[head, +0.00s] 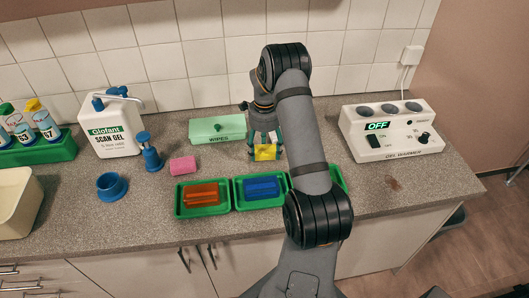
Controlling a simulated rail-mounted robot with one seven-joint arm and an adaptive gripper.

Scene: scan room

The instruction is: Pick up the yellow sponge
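The yellow sponge (266,153) is on or just above the grey counter, behind the green trays and in front of the wipes box. My gripper (264,144) points down directly over it, with its fingers close to the sponge's sides. Part of the sponge is hidden by the gripper. At this size I cannot tell whether the fingers touch the sponge or stand open around it.
Green trays hold an orange item (202,194) and a blue item (261,188); my arm partly covers a third tray (339,178). A pink sponge (183,165), wipes box (205,130), scan gel bottle (107,130), blue holder (112,186) and gel warmer (392,145) stand around.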

